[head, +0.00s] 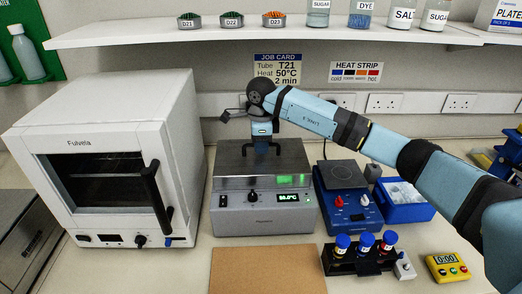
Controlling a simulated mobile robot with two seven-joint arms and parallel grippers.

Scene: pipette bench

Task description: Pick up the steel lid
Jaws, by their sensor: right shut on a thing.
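The steel lid (285,167) is a grey flat cover on top of the grey heating bath (237,222) at the middle of the bench. A dark handle stands up from the lid. My right gripper (262,152) points down from above, shut on the lid's handle; the arm's end hides much of the handle. I cannot tell whether the lid rests on the bath or is slightly raised. My left gripper is not in view.
A white oven (110,130) stands left of the bath. A blue hot plate (345,205) and blue tray (405,212) stand right. In front are a cork mat (265,270), a black rack with several blue-capped tubes (350,264) and a yellow timer (447,266). A shelf (150,36) runs above.

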